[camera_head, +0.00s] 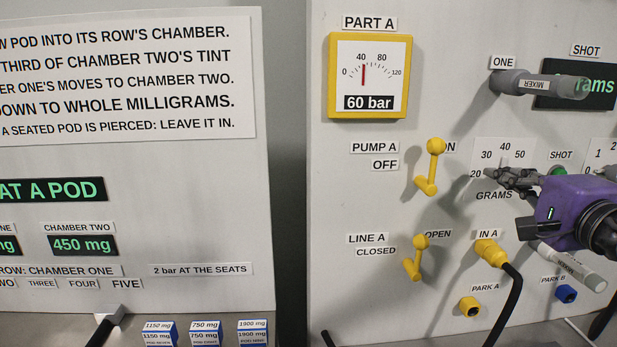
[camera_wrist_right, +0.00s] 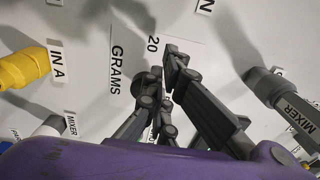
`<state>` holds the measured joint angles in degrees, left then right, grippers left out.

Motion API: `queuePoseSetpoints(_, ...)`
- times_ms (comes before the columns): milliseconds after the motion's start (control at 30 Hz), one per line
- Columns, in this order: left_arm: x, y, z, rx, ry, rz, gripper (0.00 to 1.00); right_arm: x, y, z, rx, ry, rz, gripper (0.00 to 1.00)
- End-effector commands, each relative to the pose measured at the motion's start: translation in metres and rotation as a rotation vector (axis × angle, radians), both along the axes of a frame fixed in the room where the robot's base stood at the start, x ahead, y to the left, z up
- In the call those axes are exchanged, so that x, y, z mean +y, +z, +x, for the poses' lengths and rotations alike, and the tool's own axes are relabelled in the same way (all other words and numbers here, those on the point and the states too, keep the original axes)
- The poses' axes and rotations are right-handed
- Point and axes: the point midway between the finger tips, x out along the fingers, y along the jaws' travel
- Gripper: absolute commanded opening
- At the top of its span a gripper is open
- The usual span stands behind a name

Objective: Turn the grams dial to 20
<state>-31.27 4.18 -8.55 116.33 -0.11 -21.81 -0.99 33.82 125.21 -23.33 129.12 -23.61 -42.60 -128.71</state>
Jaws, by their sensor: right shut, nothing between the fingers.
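The grams dial's scale plate (camera_head: 487,150) is on the upright panel in the head view, with 20, 30, 40 and 50 showing. The GRAMS label (camera_head: 493,196) is below it. My right gripper (camera_head: 497,178) is in front of the dial, near the 20 mark, with its fingers shut and empty. It hides most of the knob and its pointer, so I cannot read the setting. In the right wrist view the gripper's fingers (camera_wrist_right: 166,80) are close to the 20 mark (camera_wrist_right: 152,44), with a dark rounded part, possibly the knob, behind them. My left gripper is not in view.
Yellow levers for pump A (camera_head: 428,170) and line A (camera_head: 415,258) stick out left of the dial. A grey mixer hose end (camera_head: 540,84) juts out above. The yellow IN A plug (camera_head: 490,252) with its black hose is below.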

Motion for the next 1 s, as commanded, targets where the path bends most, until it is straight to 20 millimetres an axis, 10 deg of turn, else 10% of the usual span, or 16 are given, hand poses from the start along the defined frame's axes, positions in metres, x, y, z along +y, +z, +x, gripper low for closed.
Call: queuePoseSetpoints(1000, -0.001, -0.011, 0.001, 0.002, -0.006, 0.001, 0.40, -0.003, -0.033, 0.000, 0.015, -0.004, 0.005, 0.00)
